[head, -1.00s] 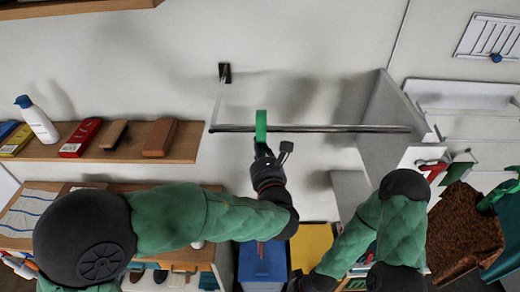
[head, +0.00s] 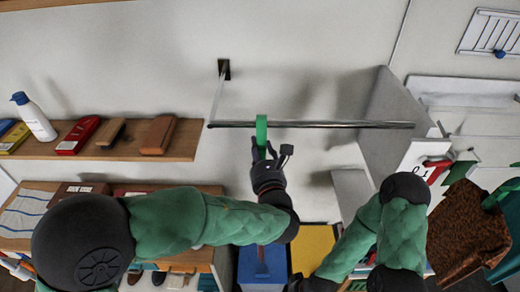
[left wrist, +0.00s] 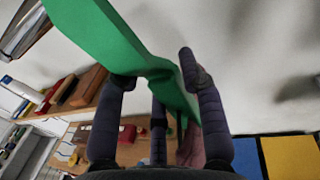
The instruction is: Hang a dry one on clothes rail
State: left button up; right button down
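A metal clothes rail (head: 350,125) runs across the wall. A narrow green cloth (head: 262,131) hangs over it, left of the middle. In the left wrist view the cloth (left wrist: 110,40) comes down as a long strip from the upper left and passes among my fingers. My left gripper (head: 265,153) is just below and in front of the rail, at the cloth's lower part. In the left wrist view my left gripper (left wrist: 158,70) has its fingers spread apart around the cloth. Whether a finger touches it is unclear.
A wooden shelf (head: 110,148) with a white bottle (head: 34,117) and several blocks is at the left. A pale panel (head: 385,122) closes the rail's right end. A brown cloth (head: 466,230) hangs at the far right. Blue (head: 262,264) and yellow (head: 313,246) boxes stand below.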

pick_arm(q)
jog(key=s+d, duration=0.2)
jog(key=s, duration=0.9)
jog(key=shift+s+d, duration=0.15)
jog(key=shift+s, duration=0.25)
